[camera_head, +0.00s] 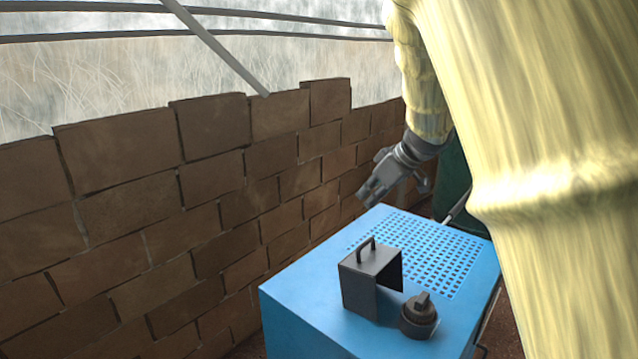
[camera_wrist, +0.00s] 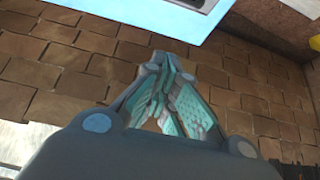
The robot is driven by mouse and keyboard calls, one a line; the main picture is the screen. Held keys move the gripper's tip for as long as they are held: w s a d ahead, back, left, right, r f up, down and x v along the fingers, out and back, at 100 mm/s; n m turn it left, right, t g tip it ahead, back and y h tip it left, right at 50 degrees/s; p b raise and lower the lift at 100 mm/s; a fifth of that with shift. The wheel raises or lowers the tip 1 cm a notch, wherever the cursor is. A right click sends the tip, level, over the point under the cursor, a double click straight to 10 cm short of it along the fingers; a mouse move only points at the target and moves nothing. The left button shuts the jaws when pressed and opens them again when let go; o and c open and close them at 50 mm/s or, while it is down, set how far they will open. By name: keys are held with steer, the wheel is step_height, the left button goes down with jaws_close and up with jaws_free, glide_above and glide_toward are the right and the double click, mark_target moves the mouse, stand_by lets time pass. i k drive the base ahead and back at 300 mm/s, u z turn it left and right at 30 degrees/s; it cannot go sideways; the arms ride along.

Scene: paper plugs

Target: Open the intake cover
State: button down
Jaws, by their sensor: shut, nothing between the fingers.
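A dark grey box-shaped cover (camera_head: 362,285) with a loop handle on top stands on the blue cabinet (camera_head: 300,295); I take it to be the intake cover. Its right side shows a dark opening. My gripper (camera_head: 368,198) is beyond the cabinet's far left edge, above and behind the cover and well apart from it. It is shut and empty. In the wrist view its fingers (camera_wrist: 163,68) meet at the tips, with the brick wall behind them. The cover cannot be made out in the wrist view.
A dark round cap (camera_head: 419,318) with a raised grip sits right of the cover. A perforated grille (camera_head: 435,250) fills the cabinet's far top. A brick wall (camera_head: 200,200) runs close along the left. The cabinet's blue edge (camera_wrist: 120,8) crosses the top of the wrist view.

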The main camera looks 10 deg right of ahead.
mark_target(372, 262)
steer(key=k, duration=1)
